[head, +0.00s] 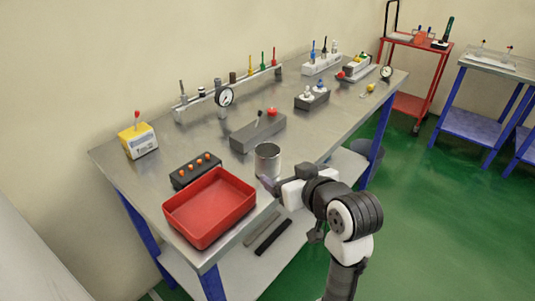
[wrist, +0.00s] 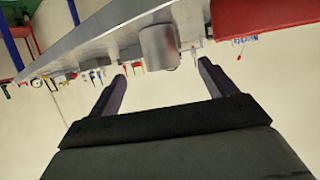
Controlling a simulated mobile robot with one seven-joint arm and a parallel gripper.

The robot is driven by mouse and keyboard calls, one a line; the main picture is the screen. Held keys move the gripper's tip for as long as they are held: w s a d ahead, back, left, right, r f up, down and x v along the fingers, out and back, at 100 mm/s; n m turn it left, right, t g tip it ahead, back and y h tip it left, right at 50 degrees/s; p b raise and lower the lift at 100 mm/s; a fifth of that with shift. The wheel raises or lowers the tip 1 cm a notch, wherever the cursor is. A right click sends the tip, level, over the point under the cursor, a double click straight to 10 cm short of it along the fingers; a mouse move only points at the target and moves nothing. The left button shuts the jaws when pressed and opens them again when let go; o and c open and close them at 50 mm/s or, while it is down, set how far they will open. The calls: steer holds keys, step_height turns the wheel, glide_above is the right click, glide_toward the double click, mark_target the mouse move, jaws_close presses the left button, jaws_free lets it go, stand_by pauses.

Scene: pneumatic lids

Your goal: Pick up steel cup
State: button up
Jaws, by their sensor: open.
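The steel cup (head: 267,159) stands upright on the steel table (head: 205,146), near its front edge. My gripper (head: 268,185) is open at that front edge, just in front of the cup in the head view. In the wrist view the cup (wrist: 158,46) appears upside down, beyond and between the two open fingers (wrist: 162,72). The fingers look empty, and the cup seems to lie ahead of their tips. In the head view the fingers are small and partly hidden by the white gripper body.
A red tray (head: 210,238) lies left of my gripper. A black box with orange buttons (head: 195,170) and a grey block with a red knob (head: 257,131) stand near the cup. A yellow box (head: 138,141) stands far left. Bare tabletop lies right of the cup.

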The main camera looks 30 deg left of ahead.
mark_target(273, 166)
steer(key=x, duration=0.5)
steer(key=shift+w+a+f, duration=0.1)
steer(key=shift+a+f, duration=0.05)
steer(key=shift+a, duration=0.1)
steer(key=shift+p+x, duration=1)
steer(key=shift+x, duration=1.9)
steer(key=c, duration=1.1)
